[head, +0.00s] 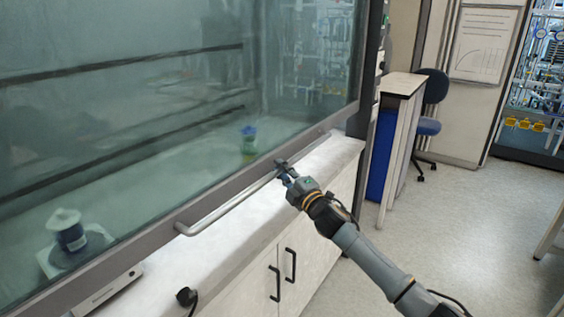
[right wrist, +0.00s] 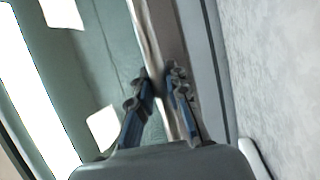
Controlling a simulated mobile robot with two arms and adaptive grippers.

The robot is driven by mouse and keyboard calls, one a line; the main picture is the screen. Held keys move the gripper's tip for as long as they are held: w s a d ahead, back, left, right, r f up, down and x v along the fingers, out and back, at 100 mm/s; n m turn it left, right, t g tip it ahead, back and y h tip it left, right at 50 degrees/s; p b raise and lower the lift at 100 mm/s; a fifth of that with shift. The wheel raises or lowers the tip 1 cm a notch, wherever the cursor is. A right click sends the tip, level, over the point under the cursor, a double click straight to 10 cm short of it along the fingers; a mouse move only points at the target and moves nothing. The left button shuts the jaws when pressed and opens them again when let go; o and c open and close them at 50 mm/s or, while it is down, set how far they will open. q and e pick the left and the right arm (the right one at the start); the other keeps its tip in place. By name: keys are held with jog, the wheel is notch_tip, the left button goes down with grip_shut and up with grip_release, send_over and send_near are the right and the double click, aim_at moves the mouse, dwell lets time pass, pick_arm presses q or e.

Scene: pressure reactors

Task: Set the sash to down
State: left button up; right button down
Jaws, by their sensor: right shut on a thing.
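The sash (head: 130,140) is a large glass pane in a dark frame at the left of the head view. Its lower edge is low, close above the white bench. A metal bar handle (head: 228,206) runs along the lower rail. My left gripper is not in view.
Behind the glass stand a white-capped bottle (head: 70,233) on a plate and a blue-green item (head: 248,140). Cabinet doors with black handles (head: 290,264) are below the bench. A blue chair (head: 428,125) stands at the back.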

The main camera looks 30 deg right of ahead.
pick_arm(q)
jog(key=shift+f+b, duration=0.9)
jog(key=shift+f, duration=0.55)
pick_arm(e)
jog(key=shift+f, duration=1.85)
jog(key=c, duration=1.3)
grip_release()
jog(key=s+f, duration=0.2)
jog(key=s, duration=0.9)
jog(key=shift+s, duration=0.4)
jog(key=shift+a+f, duration=0.1)
